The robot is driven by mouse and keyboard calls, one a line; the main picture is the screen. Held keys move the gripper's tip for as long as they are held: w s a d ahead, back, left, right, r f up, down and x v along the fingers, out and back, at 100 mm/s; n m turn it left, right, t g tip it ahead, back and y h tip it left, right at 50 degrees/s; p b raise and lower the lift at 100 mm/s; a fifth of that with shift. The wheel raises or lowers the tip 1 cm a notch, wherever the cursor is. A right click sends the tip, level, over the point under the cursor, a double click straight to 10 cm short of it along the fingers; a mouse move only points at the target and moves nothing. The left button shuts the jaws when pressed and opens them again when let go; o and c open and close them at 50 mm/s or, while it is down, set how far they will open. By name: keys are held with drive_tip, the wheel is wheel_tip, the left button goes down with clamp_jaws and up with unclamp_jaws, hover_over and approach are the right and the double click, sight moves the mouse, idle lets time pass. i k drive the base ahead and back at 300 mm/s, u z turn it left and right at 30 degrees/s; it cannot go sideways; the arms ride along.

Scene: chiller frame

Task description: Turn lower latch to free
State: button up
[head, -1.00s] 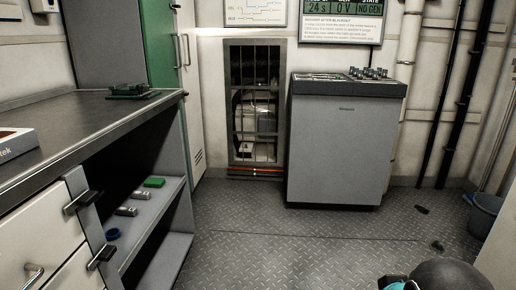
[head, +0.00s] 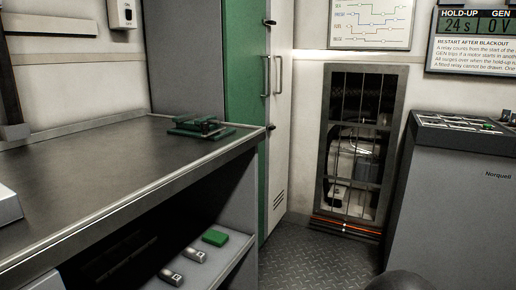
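A tall cabinet with a green strip and a pale door (head: 281,185) stands beyond the bench. A small dark latch (head: 271,127) sits low at the edge of the pale door. A similar dark latch (head: 270,22) sits higher on the same edge. Both look small, and I cannot tell whether either is turned to free or locked. A metal handle (head: 266,75) is between them. My gripper is not in view; only a dark rounded part of my arm shows at the bottom edge.
A dark-topped bench (head: 110,170) fills the left, with a green device (head: 200,127) on it. Its shelf holds a green block (head: 215,237) and metal cylinders. A barred opening (head: 358,150) and a grey console (head: 440,200) stand right. Clear floor (head: 310,255) lies between.

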sight(272, 127)
drive_tip(key=u, duration=0.05)
drive_tip(key=k, duration=0.4)
drive_tip(key=z, duration=1.1)
drive_tip(key=i, duration=2.2)
drive_tip(key=u, duration=1.25)
drive_tip(key=i, duration=0.25)
drive_tip(key=u, duration=0.05)
